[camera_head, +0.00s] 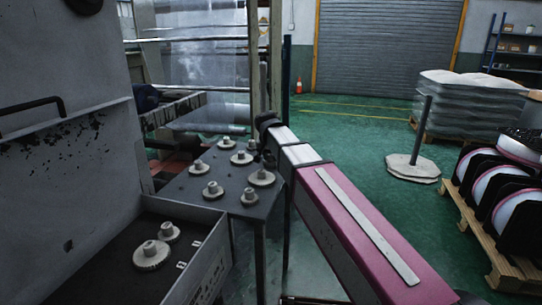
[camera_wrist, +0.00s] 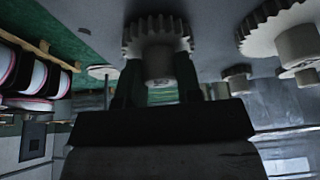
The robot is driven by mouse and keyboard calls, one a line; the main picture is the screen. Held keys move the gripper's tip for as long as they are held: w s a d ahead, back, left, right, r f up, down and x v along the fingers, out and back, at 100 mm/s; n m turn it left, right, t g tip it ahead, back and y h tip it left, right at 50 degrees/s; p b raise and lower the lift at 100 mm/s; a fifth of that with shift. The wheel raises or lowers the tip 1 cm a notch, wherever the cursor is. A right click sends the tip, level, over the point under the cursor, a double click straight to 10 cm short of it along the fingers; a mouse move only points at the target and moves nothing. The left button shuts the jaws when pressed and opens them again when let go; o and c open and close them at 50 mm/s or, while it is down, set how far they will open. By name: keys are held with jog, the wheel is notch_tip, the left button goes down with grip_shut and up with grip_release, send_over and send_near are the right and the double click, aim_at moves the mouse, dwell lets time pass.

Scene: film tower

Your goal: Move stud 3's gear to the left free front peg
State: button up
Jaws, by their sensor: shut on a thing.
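My gripper (camera_wrist: 158,78) is shut on the hub of a pale grey toothed gear (camera_wrist: 157,38), between its two dark fingers in the wrist view. That view is upside down, with the dark table top at the top. In the head view my gripper (camera_head: 267,160) is at the table's right side, over a gear (camera_head: 262,179) that appears to be the held one. I cannot tell whether it touches the table. Other gears stand on the table (camera_head: 185,188), including one at the front (camera_head: 250,197) and one at the left (camera_head: 213,190). Stud numbers and free pegs cannot be made out.
A grey open tray (camera_head: 205,262) at lower left holds a large gear (camera_head: 151,255) and a smaller one (camera_head: 168,232), with small white labels nearby. A grey machine panel (camera_head: 65,150) stands at the left. Green floor is open beyond, with a post (camera_head: 420,135) at the right.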

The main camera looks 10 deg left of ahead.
jog(key=shift+f, duration=0.15)
jog(key=o, duration=1)
